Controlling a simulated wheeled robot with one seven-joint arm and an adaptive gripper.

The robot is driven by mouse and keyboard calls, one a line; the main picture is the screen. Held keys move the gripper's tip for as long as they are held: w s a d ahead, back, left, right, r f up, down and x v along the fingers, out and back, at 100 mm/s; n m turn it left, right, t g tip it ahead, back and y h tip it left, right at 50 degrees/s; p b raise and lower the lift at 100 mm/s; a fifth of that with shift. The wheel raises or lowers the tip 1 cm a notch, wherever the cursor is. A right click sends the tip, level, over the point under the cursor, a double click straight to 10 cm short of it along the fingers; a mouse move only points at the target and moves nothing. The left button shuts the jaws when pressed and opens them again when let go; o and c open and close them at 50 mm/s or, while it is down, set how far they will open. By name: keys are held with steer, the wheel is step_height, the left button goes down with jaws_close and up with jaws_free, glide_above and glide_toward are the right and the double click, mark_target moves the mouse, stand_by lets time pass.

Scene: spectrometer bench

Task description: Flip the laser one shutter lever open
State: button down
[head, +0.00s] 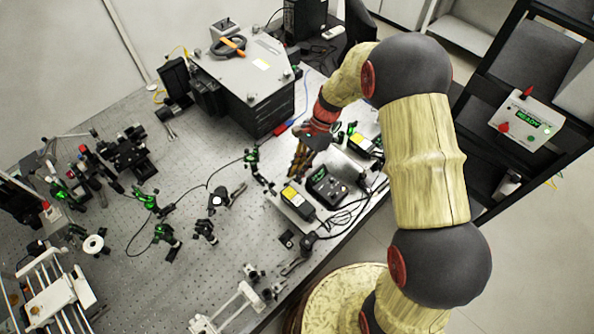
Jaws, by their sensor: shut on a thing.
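My gripper (301,158) reaches down over the right part of the optical table, beside the silver laser boxes. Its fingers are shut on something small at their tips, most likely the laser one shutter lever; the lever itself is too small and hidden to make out. One silver box with a yellow label (297,200) lies just below the gripper in the picture. Another yellow-labelled box (361,144) sits to the right, partly behind my arm. I cannot read which one is laser one, nor tell the lever's position.
A black controller (327,186) with cables stands close to the gripper. Green-lit optic mounts (252,160) stand to its left. A large grey-topped box (246,70) is behind. A panel reading READY (526,122) is on the rack at right. The table's middle left (190,180) is fairly clear.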

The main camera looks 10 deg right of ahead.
steer(key=shift+w+f+y, duration=0.1)
steer(key=shift+w+y, duration=0.05)
steer(key=shift+y, duration=0.15)
steer(key=c, duration=2.2)
jaws_free()
steer(key=shift+o, duration=0.2)
steer(key=shift+d, duration=0.1)
steer(key=v, duration=1.2)
steer(key=shift+w, duration=0.15)
steer(key=shift+f, duration=0.1)
